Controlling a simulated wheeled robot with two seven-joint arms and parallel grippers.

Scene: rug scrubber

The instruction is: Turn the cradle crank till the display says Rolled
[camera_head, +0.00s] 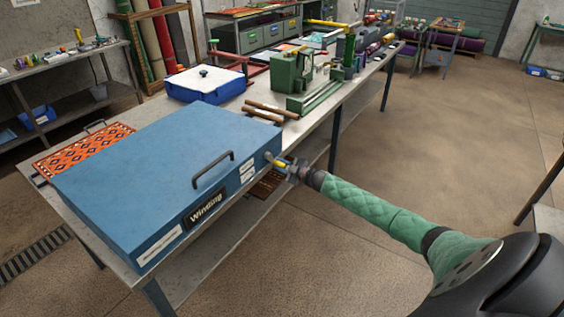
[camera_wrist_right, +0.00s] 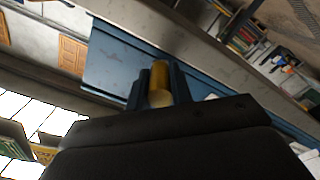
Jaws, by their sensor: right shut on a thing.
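The blue rug scrubber box (camera_head: 150,170) lies on the long table, with a black lid handle (camera_head: 213,170) on top. Its display (camera_head: 205,208) on the front reads "Winding". The cradle crank (camera_head: 283,163) sticks out near the right end of the front side, with a yellow grip. My right gripper (camera_head: 293,168) is shut on the crank's grip; in the right wrist view the yellow grip (camera_wrist_right: 160,75) sits between the two fingers, with the blue box behind. A red patterned rug (camera_head: 85,148) shows at the box's far left side. My left gripper is not in view.
A blue-white bin (camera_head: 205,84), wooden rollers (camera_head: 265,111) and a green machine (camera_head: 295,80) stand farther along the table (camera_head: 240,102). A side bench (camera_head: 60,68) stands at the left. The floor (camera_head: 440,140) right of the table is clear.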

